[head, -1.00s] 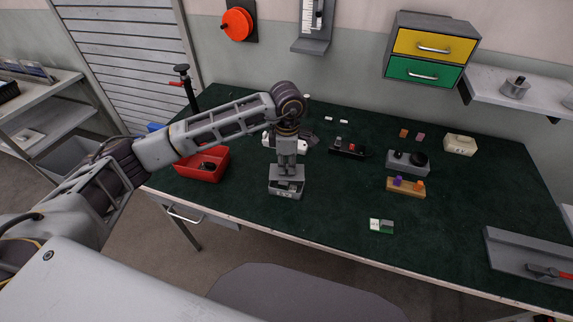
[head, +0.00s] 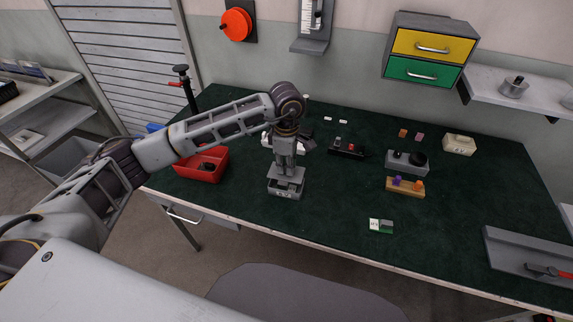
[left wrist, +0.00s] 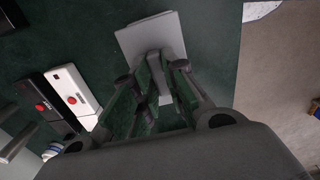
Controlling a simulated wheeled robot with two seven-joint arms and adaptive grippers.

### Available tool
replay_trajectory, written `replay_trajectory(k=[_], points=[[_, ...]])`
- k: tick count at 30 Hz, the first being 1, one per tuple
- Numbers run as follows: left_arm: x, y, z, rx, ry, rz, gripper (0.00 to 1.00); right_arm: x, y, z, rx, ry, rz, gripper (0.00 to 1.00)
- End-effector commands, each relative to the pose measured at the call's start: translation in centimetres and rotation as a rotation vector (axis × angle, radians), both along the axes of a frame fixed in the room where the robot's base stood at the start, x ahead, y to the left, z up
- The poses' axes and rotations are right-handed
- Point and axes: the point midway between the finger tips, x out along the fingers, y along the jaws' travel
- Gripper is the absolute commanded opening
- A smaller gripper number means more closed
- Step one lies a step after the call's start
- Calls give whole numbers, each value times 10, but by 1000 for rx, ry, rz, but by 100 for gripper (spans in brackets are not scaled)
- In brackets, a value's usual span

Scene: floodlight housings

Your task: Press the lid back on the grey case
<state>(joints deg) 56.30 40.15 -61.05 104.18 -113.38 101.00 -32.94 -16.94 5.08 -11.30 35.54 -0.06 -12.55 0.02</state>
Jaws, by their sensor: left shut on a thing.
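The grey case (head: 285,194) stands on the green bench top near its front edge. Its open top shows partly, with a dark inside and small parts. My left gripper (head: 286,174) points down right over the case and is shut on the grey lid. In the left wrist view the flat grey lid (left wrist: 150,36) shows beyond my left fingertips (left wrist: 160,72). It hides most of the case there. I cannot tell whether the lid touches the case rim. My right gripper is not in view.
A red bin (head: 203,164) stands left of the case. A black device with a red button (head: 346,149) lies behind to the right. A grey box with a black knob (head: 407,163), a wooden block (head: 405,187) and a green-white piece (head: 381,226) lie right. The bench between is clear.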

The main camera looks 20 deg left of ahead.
Motion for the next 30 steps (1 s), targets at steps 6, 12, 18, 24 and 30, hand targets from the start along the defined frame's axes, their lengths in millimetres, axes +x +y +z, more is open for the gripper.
replay_trajectory(k=[6,12,18,24,30], points=[[0,0,-7,0,1,0,0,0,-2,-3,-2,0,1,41],[0,0,-17,0,2,1,0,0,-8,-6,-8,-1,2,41],[0,0,-26,1,1,1,0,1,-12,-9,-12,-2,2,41],[0,0,-35,0,1,1,0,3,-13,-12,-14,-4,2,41],[0,0,-39,0,1,1,0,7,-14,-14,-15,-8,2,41]])
